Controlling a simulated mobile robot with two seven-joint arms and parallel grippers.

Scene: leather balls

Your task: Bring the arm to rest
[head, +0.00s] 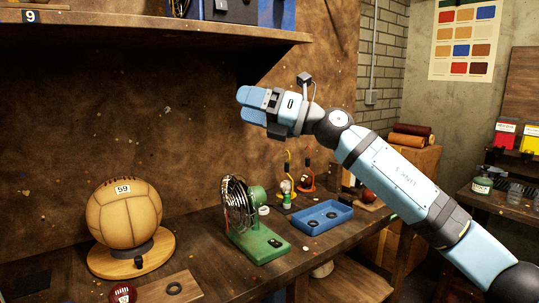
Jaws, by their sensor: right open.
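My right arm (400,178) comes in from the lower right and reaches up and to the left across the view. Its gripper (250,106) is held in the air above the workbench, in front of the brown back wall and just below the shelf. The two blue fingers point left and are apart, with nothing seen between them. My left gripper is not in view.
On the bench (210,262) are a tan leather ball (124,214) on a round wooden stand, a green fan (258,238) and a blue tray (322,217). A shelf (150,27) overhangs the upper left. Glass bottles stand on a table (506,208) at right.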

